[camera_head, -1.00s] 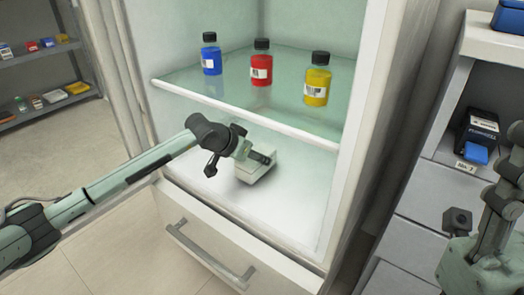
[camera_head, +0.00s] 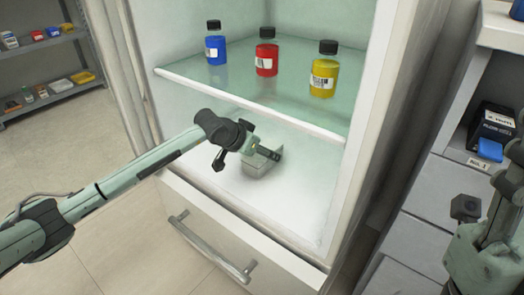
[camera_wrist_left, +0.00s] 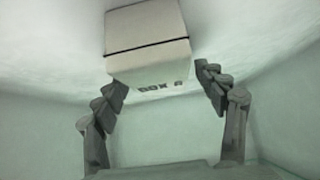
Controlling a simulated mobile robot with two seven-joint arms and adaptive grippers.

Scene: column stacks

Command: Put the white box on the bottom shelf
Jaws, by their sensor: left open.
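The white box (camera_head: 256,170) is low in the open white cabinet, at its bottom shelf (camera_head: 290,205), partly hidden behind my left gripper. In the left wrist view the box (camera_wrist_left: 148,50) has a dark band and dark lettering on its lower edge. My left gripper (camera_head: 268,153) is at the box. In the wrist view its open fingers (camera_wrist_left: 160,84) stand apart, on either side of the box's lettered edge, with no clear contact. Part of my right arm shows at the right edge; its jaws cannot be made out.
A glass shelf (camera_head: 215,88) above my left gripper holds a blue bottle (camera_head: 215,48), a red bottle (camera_head: 266,58) and a yellow bottle (camera_head: 324,75). A drawer with a handle (camera_head: 205,250) is below. A side rack (camera_head: 45,85) stands at the left.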

